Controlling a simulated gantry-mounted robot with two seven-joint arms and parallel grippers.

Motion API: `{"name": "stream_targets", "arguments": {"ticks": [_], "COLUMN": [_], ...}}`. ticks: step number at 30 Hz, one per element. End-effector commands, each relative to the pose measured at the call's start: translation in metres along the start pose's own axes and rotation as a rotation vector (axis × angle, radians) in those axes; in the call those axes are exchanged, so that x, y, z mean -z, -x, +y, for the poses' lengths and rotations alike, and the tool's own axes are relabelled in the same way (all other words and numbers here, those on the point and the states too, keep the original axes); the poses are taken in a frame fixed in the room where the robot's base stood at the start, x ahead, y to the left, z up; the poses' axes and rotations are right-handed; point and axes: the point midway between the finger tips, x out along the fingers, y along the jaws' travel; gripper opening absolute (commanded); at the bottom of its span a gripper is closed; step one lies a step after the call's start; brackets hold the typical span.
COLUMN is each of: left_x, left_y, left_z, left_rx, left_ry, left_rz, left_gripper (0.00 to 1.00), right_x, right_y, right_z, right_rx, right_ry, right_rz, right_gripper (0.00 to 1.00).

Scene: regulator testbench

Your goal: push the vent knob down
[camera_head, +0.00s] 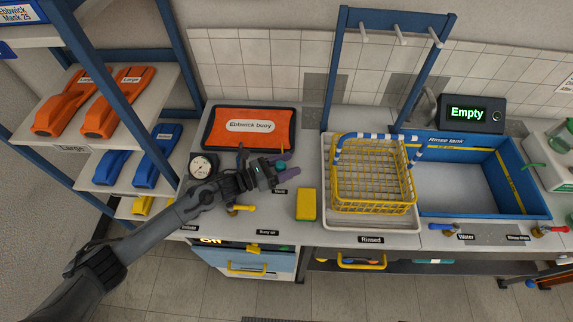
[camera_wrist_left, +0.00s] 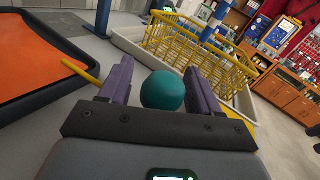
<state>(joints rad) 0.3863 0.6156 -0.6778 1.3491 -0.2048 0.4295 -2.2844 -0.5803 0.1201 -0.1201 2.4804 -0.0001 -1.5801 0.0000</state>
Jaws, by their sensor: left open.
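The vent knob appears to be the round teal knob (camera_wrist_left: 163,91), which sits between the two purple fingers of my left gripper (camera_wrist_left: 160,88) in the left wrist view. In the head view a small part of the teal knob (camera_head: 281,168) shows behind my left gripper (camera_head: 288,173). The gripper is open, with a finger on each side of the knob. I cannot tell whether the fingers touch it. The knob's stem and base are hidden. A small black label (camera_head: 280,191) is on the counter just in front. My right gripper is not in view.
An orange tray (camera_head: 250,128) with a dark rim lies behind the gripper. A round gauge (camera_head: 203,166) stands to the left. A yellow sponge-like block (camera_head: 306,204) and a yellow wire basket (camera_head: 372,180) are to the right. A yellow-handled valve (camera_head: 240,208) is in front.

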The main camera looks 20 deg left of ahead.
Motion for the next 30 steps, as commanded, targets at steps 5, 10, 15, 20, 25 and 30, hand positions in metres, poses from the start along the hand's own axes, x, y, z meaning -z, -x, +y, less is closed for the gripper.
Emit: {"name": "stream_targets", "arguments": {"ticks": [5,10,15,20,25,30], "left_x": [0.001,0.002,0.003,0.003,0.001,0.0], "left_y": [0.01,0.034,0.064,0.088,0.103,0.108], "left_z": [0.001,0.001,0.001,0.0,0.0,0.0], "left_rx": [-0.001,-0.001,0.0,-0.001,0.0,0.0], "left_ry": [-0.001,-0.001,-0.001,0.0,0.0,0.0], "left_rz": [0.001,0.003,0.003,0.004,0.001,0.001], "left_gripper": [0.63,0.63,0.63,0.63,0.63,0.63], "right_x": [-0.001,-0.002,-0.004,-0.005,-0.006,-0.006], "right_y": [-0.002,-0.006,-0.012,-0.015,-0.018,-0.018], "right_z": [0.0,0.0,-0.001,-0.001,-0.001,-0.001], "right_rx": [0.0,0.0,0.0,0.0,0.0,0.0], "right_ry": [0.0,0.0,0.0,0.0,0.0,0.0], "right_rz": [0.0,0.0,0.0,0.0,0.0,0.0], "right_gripper": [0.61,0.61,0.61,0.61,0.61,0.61]}}
